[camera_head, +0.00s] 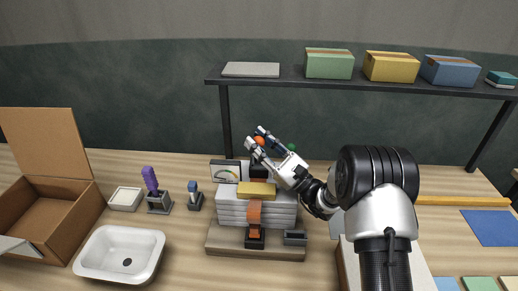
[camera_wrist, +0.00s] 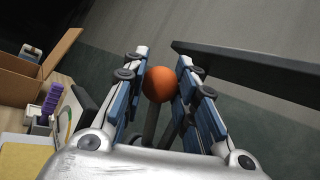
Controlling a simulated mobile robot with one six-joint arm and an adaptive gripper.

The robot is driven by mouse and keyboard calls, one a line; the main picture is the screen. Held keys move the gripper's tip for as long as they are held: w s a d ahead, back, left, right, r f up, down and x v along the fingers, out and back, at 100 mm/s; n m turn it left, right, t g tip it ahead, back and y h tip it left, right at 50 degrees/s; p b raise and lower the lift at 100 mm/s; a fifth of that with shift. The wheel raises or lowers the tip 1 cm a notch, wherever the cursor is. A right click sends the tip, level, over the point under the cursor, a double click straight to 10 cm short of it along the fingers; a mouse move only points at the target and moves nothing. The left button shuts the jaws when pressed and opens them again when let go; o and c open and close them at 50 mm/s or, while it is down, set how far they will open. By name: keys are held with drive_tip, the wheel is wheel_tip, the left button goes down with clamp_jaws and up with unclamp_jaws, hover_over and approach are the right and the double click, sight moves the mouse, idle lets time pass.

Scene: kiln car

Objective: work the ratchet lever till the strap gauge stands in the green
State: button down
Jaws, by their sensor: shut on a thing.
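My gripper (camera_head: 257,141) is shut on the orange knob (camera_wrist: 158,84) of the ratchet lever, above the stack. The knob sits between the fingers in the wrist view, with its grey shaft (camera_wrist: 150,124) running down below it. In the head view the knob (camera_head: 260,140) shows partly between the fingertips. The strap gauge (camera_head: 226,171) is a white-faced dial left of the lever. Its needle is too small to read against the green. An orange strap (camera_head: 254,213) runs down the front of the stack of white slabs (camera_head: 230,213). The ratchet's body is partly hidden.
A shelf (camera_head: 400,84) with several boxes spans the back, above and right of my gripper. On the left are an open cardboard box (camera_head: 45,220), a white basin (camera_head: 122,235) and a purple-handled brush (camera_head: 150,180). A blue mat (camera_head: 490,227) lies at the right.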

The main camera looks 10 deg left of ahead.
drive_tip(key=shift+s+f+n+y+b, duration=0.15)
drive_tip(key=shift+s+n+y+b, duration=0.15)
drive_tip(key=shift+n, duration=0.3)
drive_tip(key=shift+g, duration=0.3)
drive_tip(key=c, duration=1.2)
unclamp_jaws()
drive_tip(key=shift+c, duration=0.2)
drive_tip(key=s+d, duration=0.2)
drive_tip(key=d, duration=0.4)
drive_tip(key=s+d+f, duration=0.1)
drive_tip(key=s+d, duration=0.2)
drive_tip(key=d, duration=0.4)
drive_tip(key=shift+s+d+f, duration=0.2)
drive_tip(key=shift+s+d, duration=0.05)
drive_tip(key=shift+s, duration=0.1)
drive_tip(key=shift+c, duration=0.4)
